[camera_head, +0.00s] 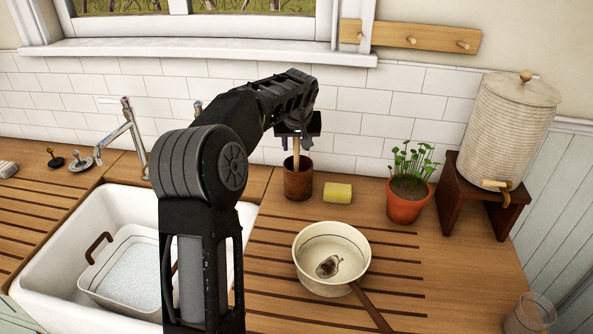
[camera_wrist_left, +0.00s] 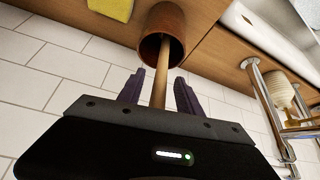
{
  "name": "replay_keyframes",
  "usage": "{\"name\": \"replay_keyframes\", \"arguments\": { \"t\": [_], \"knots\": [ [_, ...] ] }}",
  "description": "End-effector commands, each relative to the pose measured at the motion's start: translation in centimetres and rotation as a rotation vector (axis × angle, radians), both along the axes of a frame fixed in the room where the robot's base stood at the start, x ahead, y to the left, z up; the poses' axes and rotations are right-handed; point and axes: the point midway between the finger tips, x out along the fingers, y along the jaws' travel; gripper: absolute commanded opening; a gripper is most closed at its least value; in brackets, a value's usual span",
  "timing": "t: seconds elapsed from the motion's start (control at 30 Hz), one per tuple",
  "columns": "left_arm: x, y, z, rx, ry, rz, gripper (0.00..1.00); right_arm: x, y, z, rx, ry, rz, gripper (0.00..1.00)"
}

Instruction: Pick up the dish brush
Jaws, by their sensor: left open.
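The dish brush (camera_head: 296,152) stands in a brown cup (camera_head: 298,182) on the wooden counter near the tiled wall. Only its light wooden handle shows; its lower end is hidden in the cup. My left gripper (camera_head: 298,138) is above the cup, pointing down, with its jaws open around the upper handle. In the left wrist view, the handle (camera_wrist_left: 160,88) runs from the cup (camera_wrist_left: 163,35) to between the two open fingers (camera_wrist_left: 160,92). I cannot tell whether either finger touches it. My right gripper is not in view.
A yellow sponge (camera_head: 338,193) lies right of the cup. A potted plant (camera_head: 407,203), a pan (camera_head: 332,240) with its handle toward the front, and a ribbed dispenser (camera_head: 507,125) on a stand are farther right. The sink (camera_head: 50,240) and tap (camera_head: 133,135) are left.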

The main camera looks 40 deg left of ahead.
Motion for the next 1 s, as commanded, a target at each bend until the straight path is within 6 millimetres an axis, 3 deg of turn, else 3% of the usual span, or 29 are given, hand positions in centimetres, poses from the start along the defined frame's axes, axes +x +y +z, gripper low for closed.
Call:
{"name": "replay_keyframes", "arguments": {
  "t": [0.13,0.7,1.0],
  "knots": [
    [0.38,0.34,-0.87,0.0,0.0,0.001,0.42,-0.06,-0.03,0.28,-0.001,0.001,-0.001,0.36],
    [0.36,0.32,-0.9,0.0,0.0,0.001,0.42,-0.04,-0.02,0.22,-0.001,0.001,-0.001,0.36],
    [0.36,0.32,-0.9,0.0,0.0,0.001,0.17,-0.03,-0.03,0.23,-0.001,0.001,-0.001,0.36]
  ]
}}
